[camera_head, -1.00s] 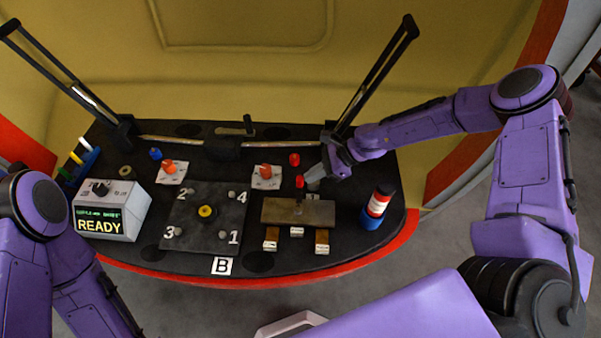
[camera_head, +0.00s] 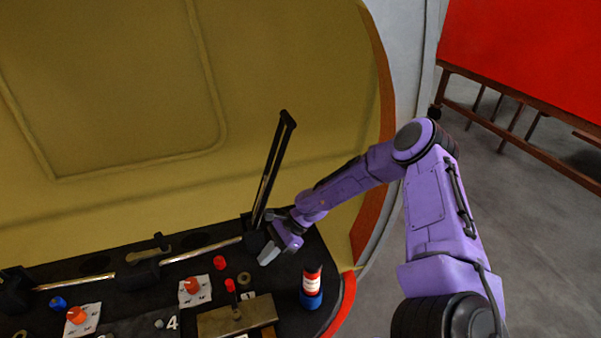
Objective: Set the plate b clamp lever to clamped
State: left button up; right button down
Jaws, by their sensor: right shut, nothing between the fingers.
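A small red-topped lever (camera_head: 230,286) stands upright by a brass-coloured plate (camera_head: 225,318) at the bottom of the head view. A long black bar (camera_head: 272,170) rises, tilted, from the far right of the dark console. No label shows which part is the plate b clamp lever. The dark numbered plate (camera_head: 140,328) is mostly cut off by the bottom edge; its 4 shows. My right gripper (camera_head: 268,256) is shut and empty, just above the console near the bar's base, right of the red-topped lever and apart from it. My left gripper is out of view.
Orange knobs (camera_head: 192,286) (camera_head: 76,315) sit on white cards. A red cap (camera_head: 219,262) lies near the red-topped lever. A red, white and blue bottle (camera_head: 312,287) stands at the right edge. A metal rail (camera_head: 200,250) runs along the back, before the yellow wall (camera_head: 120,120).

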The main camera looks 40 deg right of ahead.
jog(key=p+v, duration=0.2)
jog(key=v, duration=1.3)
jog(key=shift+s, duration=0.2)
